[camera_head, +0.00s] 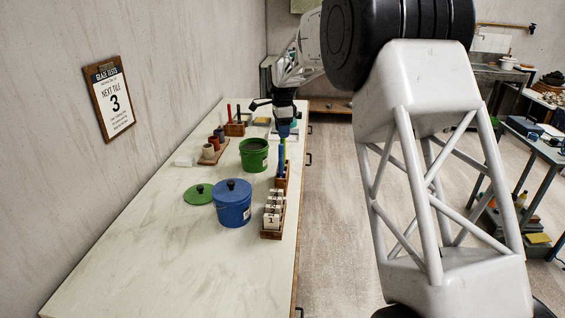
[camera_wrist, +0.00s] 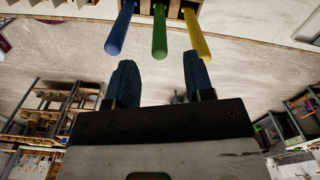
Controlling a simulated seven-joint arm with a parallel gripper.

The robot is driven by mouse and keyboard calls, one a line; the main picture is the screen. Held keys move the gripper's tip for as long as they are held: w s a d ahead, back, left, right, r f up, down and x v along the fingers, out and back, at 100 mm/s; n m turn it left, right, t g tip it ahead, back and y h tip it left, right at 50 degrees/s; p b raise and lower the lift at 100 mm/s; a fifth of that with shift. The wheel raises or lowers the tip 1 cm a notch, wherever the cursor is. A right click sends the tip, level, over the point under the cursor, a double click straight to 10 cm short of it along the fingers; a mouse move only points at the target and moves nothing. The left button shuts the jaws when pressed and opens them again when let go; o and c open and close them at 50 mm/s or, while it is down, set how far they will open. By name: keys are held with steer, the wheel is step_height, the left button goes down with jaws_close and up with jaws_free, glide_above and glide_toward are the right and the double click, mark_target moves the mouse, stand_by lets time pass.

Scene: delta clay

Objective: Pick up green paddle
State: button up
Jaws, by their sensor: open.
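The green paddle (camera_wrist: 159,32) shows in the wrist view as a round green handle standing out of a wooden rack (camera_wrist: 226,9), between the blue paddle (camera_wrist: 121,28) and the yellow paddle (camera_wrist: 196,32). My gripper (camera_wrist: 160,58) is open, its two dark blue fingers apart. The green handle's free end lies at the gap between the fingertips, and the fingers do not grip it. In the head view my gripper (camera_head: 284,132) is just above the rack (camera_head: 281,183) on the counter's right side. The paddles' lower parts are hidden in the rack.
A blue lidded pot (camera_head: 233,207), a green open pot (camera_head: 254,156) and a green lid (camera_head: 198,194) stand left of the rack. A tile holder (camera_head: 272,232) is in front. Small cups (camera_head: 208,151) sit farther back. The counter's near part is clear.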

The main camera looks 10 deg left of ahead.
steer(key=shift+f, duration=1.1)
steer(key=shift+f, duration=0.1)
steer(key=shift+f, duration=2.5)
steer(key=shift+c, duration=0.3)
jaws_close()
